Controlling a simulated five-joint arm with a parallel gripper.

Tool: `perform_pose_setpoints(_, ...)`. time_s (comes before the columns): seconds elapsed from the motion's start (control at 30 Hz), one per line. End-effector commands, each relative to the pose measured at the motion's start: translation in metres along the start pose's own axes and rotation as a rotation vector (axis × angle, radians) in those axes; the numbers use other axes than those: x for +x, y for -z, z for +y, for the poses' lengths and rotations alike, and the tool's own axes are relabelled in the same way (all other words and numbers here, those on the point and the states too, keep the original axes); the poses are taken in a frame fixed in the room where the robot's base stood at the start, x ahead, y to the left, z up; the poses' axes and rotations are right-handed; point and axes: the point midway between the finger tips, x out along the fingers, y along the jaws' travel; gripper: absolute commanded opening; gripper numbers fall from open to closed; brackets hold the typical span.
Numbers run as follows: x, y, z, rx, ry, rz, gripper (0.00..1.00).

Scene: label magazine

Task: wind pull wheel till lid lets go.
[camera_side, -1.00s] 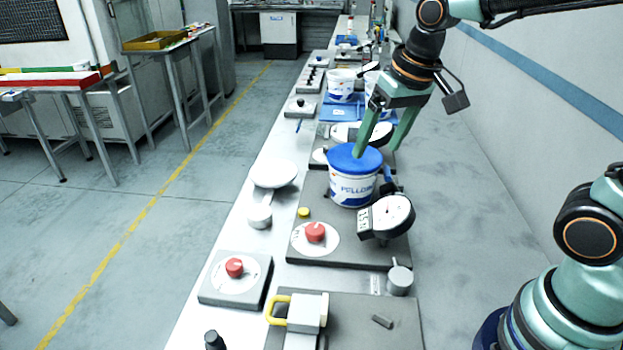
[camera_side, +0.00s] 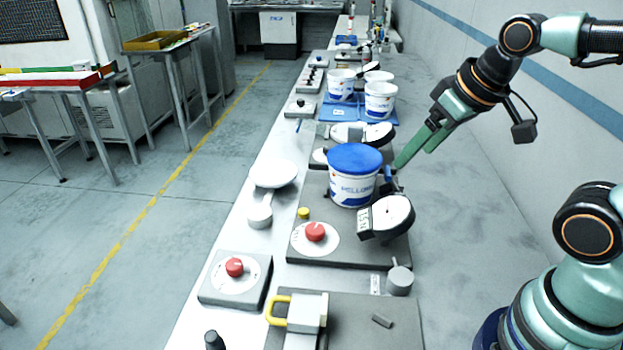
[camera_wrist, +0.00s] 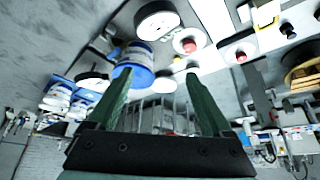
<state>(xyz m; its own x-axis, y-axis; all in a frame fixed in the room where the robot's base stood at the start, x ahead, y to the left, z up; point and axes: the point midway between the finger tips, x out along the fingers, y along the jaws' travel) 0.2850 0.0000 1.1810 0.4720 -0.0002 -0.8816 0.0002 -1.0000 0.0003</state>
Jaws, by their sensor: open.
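The white tub (camera_side: 352,190) stands upright on a dark base plate with its blue lid (camera_side: 355,158) seated on top. The lidded tub also shows in the wrist view, left of centre, with its lid (camera_wrist: 122,70). A red knob (camera_side: 315,232) on a white dial sits on the same plate in front of the tub. A wheel named as such is not clearly identifiable. My gripper (camera_side: 402,163) is open and empty, just right of the tub and apart from the lid. Its two fingers (camera_wrist: 157,88) show spread in the wrist view with nothing held between them.
A round gauge (camera_side: 388,215) stands right of the tub's front. Another red knob box (camera_side: 235,280) and a yellow-shackled padlock (camera_side: 297,312) are nearer the camera. Other white tubs (camera_side: 380,98) stand on a blue mat behind.

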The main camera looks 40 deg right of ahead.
Motion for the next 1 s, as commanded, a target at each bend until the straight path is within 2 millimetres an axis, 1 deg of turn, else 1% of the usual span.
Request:
perform_pose_setpoints(0.43,0.000,0.001,-0.001,-0.001,0.001,-0.003,0.84)
perform_pose_setpoints(0.53,0.002,0.006,-0.003,-0.013,0.005,-0.021,0.84)
perform_pose_setpoints(0.63,0.006,0.017,-0.008,-0.036,0.012,-0.061,0.84)
perform_pose_setpoints(0.77,0.019,0.036,-0.019,-0.079,0.026,-0.131,0.84)
perform_pose_setpoints(0.87,0.033,0.050,-0.029,-0.116,0.036,-0.187,0.84)
perform_pose_setpoints(1.0,0.057,0.067,-0.043,-0.166,0.049,-0.262,0.84)
